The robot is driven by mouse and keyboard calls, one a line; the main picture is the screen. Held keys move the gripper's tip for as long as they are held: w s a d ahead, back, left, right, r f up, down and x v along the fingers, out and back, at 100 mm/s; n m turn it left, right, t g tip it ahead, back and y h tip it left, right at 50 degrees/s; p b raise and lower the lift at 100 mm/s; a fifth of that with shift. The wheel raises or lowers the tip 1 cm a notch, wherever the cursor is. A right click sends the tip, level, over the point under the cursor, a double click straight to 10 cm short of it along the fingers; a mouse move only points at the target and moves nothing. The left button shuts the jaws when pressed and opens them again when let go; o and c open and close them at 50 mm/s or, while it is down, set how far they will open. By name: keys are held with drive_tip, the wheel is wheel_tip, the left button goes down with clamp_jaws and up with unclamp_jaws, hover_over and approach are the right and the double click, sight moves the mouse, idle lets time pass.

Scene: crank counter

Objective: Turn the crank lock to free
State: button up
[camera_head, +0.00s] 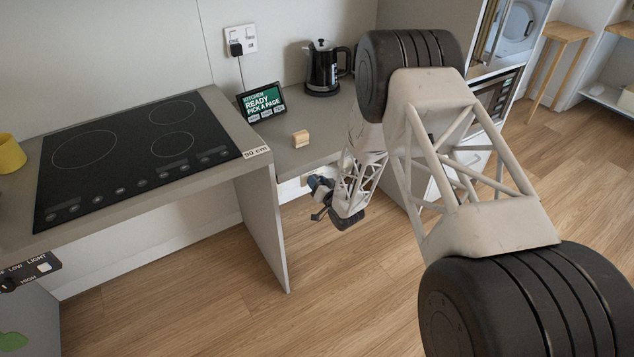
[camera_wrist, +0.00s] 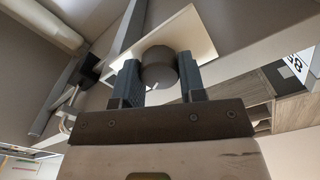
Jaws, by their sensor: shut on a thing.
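My gripper (camera_head: 321,190) is at the front of the lower counter in the head view, close under its edge. In the wrist view my gripper (camera_wrist: 158,85) has its two dark fingers on either side of a round dark grey knob (camera_wrist: 160,68), which I take to be the crank's handle, and is shut on it. A pale plate (camera_wrist: 200,38) shows behind the knob. The rest of the crank and any lock or free marking cannot be made out. In the head view my arm and gripper hide most of this spot.
The lower counter (camera_head: 300,160) carries a small wooden block (camera_head: 301,138), a tablet (camera_head: 262,103) and a black kettle (camera_head: 323,68). A black cooktop (camera_head: 125,150) is on the left, with a side panel (camera_head: 262,220) below its right end. The floor in front is clear.

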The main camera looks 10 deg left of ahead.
idle(0.3)
drive_tip(key=o, duration=0.9)
drive_tip(key=shift+v, duration=3.95)
